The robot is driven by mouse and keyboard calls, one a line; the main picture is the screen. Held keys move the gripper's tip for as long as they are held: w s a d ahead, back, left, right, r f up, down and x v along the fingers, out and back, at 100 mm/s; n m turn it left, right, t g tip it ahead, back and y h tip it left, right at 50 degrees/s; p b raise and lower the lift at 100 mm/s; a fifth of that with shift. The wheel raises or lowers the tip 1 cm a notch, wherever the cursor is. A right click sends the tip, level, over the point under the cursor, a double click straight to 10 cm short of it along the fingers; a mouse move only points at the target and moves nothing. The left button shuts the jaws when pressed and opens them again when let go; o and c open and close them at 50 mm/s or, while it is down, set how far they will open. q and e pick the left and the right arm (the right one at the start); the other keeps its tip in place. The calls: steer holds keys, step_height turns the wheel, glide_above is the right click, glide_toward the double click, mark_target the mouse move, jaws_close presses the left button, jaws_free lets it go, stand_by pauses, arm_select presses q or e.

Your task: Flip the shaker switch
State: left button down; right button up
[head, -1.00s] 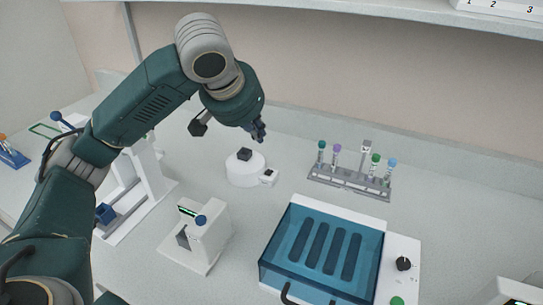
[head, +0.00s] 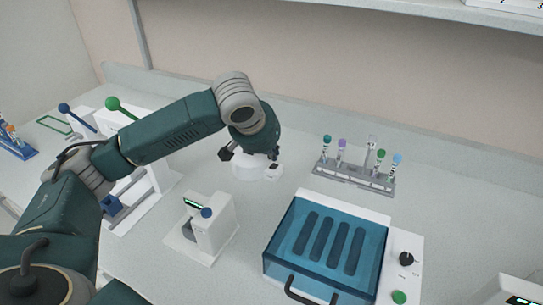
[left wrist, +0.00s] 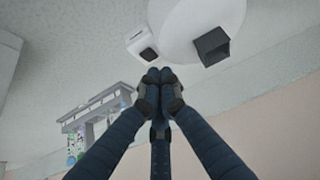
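The shaker (head: 246,173) is a round white device on the bench, partly hidden behind my left arm and gripper in the head view. A small white switch box (head: 273,172) with a dark switch stands at its right side. In the left wrist view I see the shaker's white top (left wrist: 185,14) with a black square holder (left wrist: 212,47), and the dark switch (left wrist: 148,54) on its white box. My left gripper (head: 273,155) is just above and behind the box. Its fingertips (left wrist: 159,75) are together and empty, near the switch; contact cannot be told. My right gripper is out of view.
A grey tube rack (head: 352,178) with capped tubes stands right of the shaker. A blue-lidded box (head: 322,245) and a small white device (head: 205,228) stand in front. A white device with a green-knobbed lever (head: 115,104) is behind my left arm.

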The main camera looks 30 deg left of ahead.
mark_target(272, 166)
arm_select(q)
steer(key=shift+s+f, duration=0.25)
steer(key=shift+f, duration=0.4)
steer(key=shift+f, duration=0.15)
steer(key=shift+s+f+t+b, duration=0.35)
steer(key=shift+f+t+b, duration=0.35)
steer(key=shift+b, duration=0.5)
steer(key=shift+r, duration=0.2)
steer(key=shift+s+r+t, duration=0.1)
steer(key=shift+t, duration=0.2)
steer(key=shift+r, duration=0.1)
